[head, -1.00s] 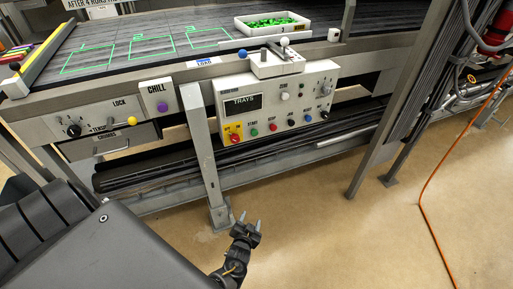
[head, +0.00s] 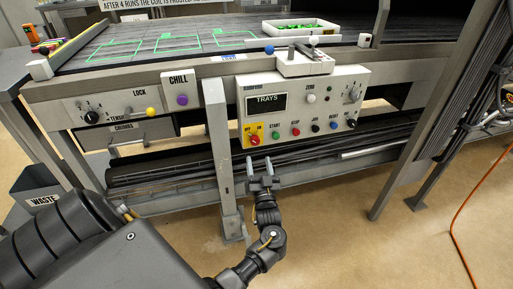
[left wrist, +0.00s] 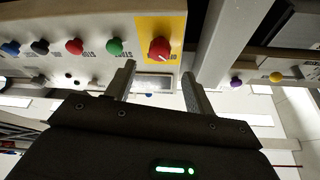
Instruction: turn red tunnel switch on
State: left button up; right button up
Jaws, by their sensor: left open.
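The red tunnel switch (head: 254,140) is a red knob on a yellow plate marked OFF and ON, at the lower left corner of the white control panel (head: 320,105). In the left wrist view the red knob (left wrist: 160,48) sits on its yellow plate just beyond the fingers, with a pale line on its face. My left gripper (head: 260,164) is open and empty, a little below the knob in the head view and apart from it. Its two fingers (left wrist: 161,85) also show in the left wrist view. My right gripper is not in view.
A grey upright post (head: 219,150) stands just left of the switch. Green, red, black and blue buttons line the panel to its right. A dark waste bin (head: 40,190) stands at the left. The floor below the panel is clear.

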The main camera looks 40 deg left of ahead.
aim_at(255, 143)
pick_arm(q)
jog(key=x, duration=0.7)
jog(key=shift+a, duration=0.1)
jog(key=shift+c, duration=0.3)
